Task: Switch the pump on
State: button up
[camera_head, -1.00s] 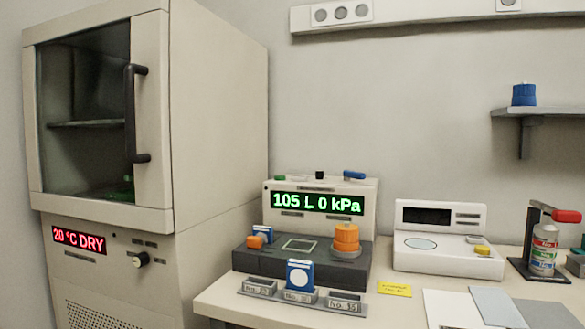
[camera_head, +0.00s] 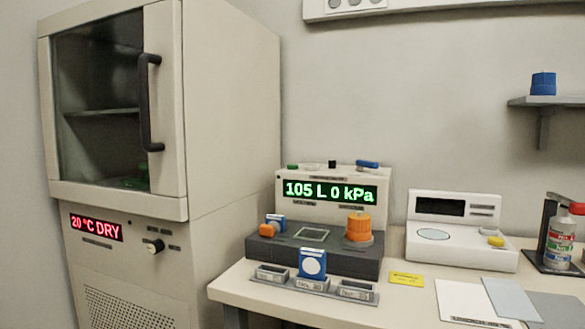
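The particle classifier unit (camera_head: 327,222) stands on the bench in the middle of the view. Its green display (camera_head: 331,191) reads 105 L 0 kPa. Along its top edge are a green part (camera_head: 293,166), a small black part (camera_head: 332,164) and a blue lever-like part (camera_head: 367,164). Its dark base (camera_head: 290,247) carries an orange knob-shaped part (camera_head: 359,228) at the right and a smaller orange part (camera_head: 267,231) at the left. The labels are too small to read, so I cannot tell which part is the pump switch. My gripper is not in view.
A tall cabinet (camera_head: 225,100) with a closed glass door and a 20 °C DRY display stands left. A labelled tray (camera_head: 330,289) lies before the classifier. A white scale-like device (camera_head: 460,252) and a bottle stand (camera_head: 555,262) are right. The front-left bench top is clear.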

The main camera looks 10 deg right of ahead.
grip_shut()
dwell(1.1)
